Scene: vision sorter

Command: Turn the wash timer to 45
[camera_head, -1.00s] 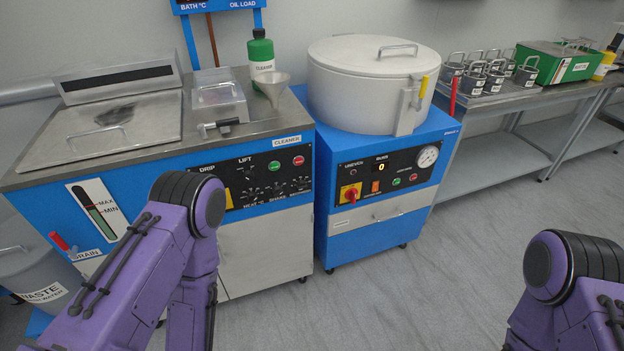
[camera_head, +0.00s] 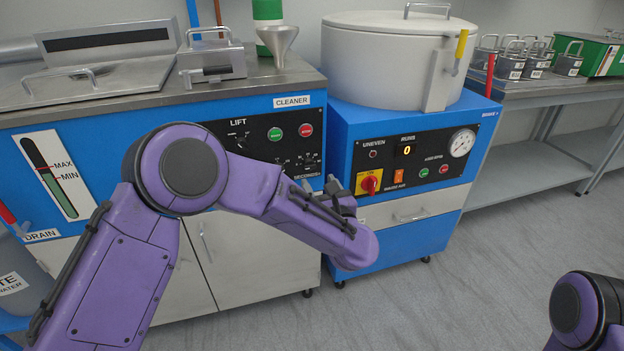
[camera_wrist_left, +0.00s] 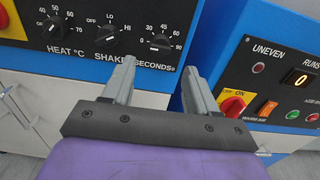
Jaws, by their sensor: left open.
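The timer knob (camera_wrist_left: 161,42) is a black dial above the word SECONDS, with marks including 30, 45, 60 and 90; its exact pointer setting is too small to read surely. It is on the black panel of the blue washer and shows small in the head view (camera_head: 307,160), just behind my gripper. My left gripper (camera_wrist_left: 159,72) is open and empty, its two fingers pointing at the panel just below the knob, apart from it. In the head view the left gripper (camera_head: 339,192) is partly hidden by my own wrist. My right gripper is out of view.
SHAKE (camera_wrist_left: 106,38) and HEAT (camera_wrist_left: 52,28) knobs sit left of the timer. Green and red buttons (camera_head: 306,130) are above. The blue spin unit (camera_head: 345,240) with a red-yellow switch (camera_head: 369,182) stands close to the right. Open floor (camera_head: 460,270) lies in front.

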